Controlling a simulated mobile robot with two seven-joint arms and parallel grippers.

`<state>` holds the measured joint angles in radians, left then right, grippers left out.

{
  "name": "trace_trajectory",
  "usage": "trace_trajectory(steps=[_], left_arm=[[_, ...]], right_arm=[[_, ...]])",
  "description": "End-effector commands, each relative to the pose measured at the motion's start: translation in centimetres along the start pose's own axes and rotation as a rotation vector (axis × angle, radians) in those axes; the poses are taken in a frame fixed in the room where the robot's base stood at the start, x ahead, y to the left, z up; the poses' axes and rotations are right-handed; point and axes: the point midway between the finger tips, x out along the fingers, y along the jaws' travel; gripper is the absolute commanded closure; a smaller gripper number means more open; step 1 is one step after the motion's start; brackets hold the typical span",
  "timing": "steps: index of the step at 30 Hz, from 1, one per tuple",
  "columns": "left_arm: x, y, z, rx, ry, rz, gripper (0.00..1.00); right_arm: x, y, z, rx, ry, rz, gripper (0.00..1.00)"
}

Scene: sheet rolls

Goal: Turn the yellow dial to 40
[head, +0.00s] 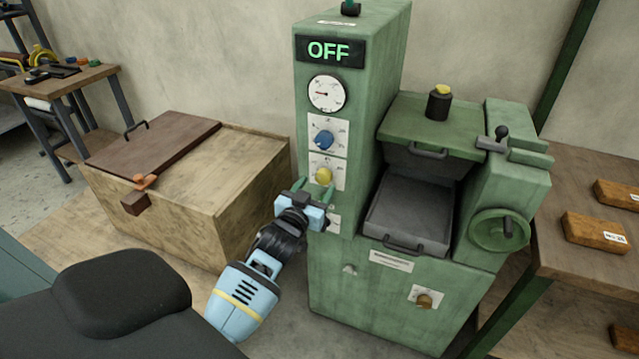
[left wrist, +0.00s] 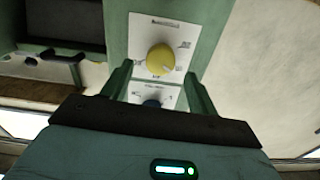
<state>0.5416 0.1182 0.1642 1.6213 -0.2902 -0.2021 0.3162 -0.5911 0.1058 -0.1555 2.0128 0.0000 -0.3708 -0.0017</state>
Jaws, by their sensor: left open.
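The yellow dial (head: 323,175) sits on a white scale plate on the front of the green machine (head: 352,120), below a blue dial (head: 323,139). In the left wrist view the yellow dial (left wrist: 160,60) shows between and beyond the fingertips, with its plate around it. The scale numbers are too small to read. My left gripper (head: 316,192) is open just in front of and slightly below the yellow dial. In the left wrist view its two green fingers (left wrist: 158,88) are spread apart with nothing between them. My right gripper is not in view.
The display (head: 329,50) reads OFF, above a round gauge (head: 326,94). A drawer-like tray (head: 408,220) and a green handwheel (head: 499,231) are to the right. A wooden crate (head: 235,190) stands left of the machine. A bench with wooden blocks (head: 594,232) is at right.

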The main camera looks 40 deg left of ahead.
Motion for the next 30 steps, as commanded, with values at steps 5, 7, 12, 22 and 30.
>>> trace_trajectory(steps=[5, 7, 12, 22, 30], left_arm=[[1.9, 0.0, 0.0, 0.001, -0.001, 0.000, 0.41], [2.4, 0.0, 0.0, 0.001, 0.000, 0.000, 0.41], [2.7, 0.0, 0.1, 0.001, -0.001, 0.000, 0.41], [2.7, 0.0, 0.0, 0.001, -0.001, 0.000, 0.59], [2.7, 0.0, 0.0, 0.001, -0.001, 0.000, 0.85]], right_arm=[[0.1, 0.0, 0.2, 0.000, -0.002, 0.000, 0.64], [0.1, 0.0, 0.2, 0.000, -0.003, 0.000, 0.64], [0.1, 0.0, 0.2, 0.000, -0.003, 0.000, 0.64], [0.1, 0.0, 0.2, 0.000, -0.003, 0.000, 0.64], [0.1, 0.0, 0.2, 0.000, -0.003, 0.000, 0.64]])
